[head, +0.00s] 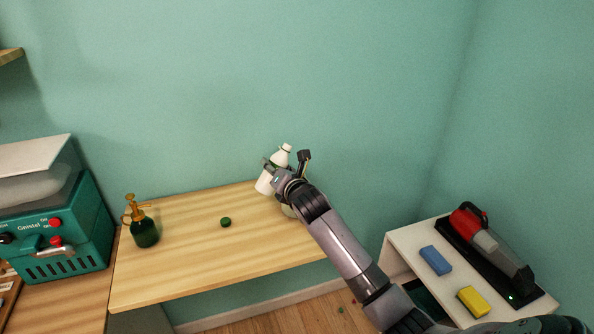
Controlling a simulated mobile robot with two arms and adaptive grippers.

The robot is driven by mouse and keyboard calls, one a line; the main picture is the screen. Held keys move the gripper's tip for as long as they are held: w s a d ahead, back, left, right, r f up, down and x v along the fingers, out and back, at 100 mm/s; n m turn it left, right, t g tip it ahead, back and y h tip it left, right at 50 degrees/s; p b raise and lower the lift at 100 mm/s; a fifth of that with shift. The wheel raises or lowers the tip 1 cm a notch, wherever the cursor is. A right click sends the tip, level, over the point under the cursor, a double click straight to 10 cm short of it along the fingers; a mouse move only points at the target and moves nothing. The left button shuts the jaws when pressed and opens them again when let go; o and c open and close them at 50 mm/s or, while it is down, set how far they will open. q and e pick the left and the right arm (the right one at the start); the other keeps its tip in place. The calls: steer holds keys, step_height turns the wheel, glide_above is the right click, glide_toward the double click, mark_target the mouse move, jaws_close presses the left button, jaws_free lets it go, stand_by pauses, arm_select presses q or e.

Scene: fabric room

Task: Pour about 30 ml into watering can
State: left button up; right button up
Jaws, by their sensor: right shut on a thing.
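My right gripper (272,168) is shut on a white bottle with a green band (265,185) at the back right of the wooden table. The bottle is slightly tilted, its top leaning right. Its middle is partly hidden by the gripper. A small green cap (226,222) lies on the table left of the gripper. My left gripper is not in view.
A dark green spray bottle with a brass top (145,234) stands at the left of the wooden table (185,270). A teal machine (70,245) is farther left. A white side table (400,243) holds a blue sponge (435,260), yellow sponge (473,301) and red-and-grey handheld device (485,240).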

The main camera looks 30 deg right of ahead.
steer(key=f+n+b, duration=0.1)
steer(key=f, duration=0.1)
steer(key=f+n+b, duration=0.1)
steer(key=shift+a+n+t+h+b, duration=0.3)
steer(key=shift+a, duration=0.1)
steer(key=shift+a+f+n, duration=0.1)
steer(key=shift+f+n, duration=0.2)
steer(key=shift+n, duration=0.6)
step_height(320, 180, up, 2)
steer(key=shift+n+t+h+p, duration=0.3)
steer(key=shift+n+t+p, duration=0.1)
steer(key=shift+n+p, duration=0.15)
steer(key=shift+a+r+n, duration=0.15)
steer(key=shift+r+n, duration=0.35)
steer(key=shift+n, duration=0.05)
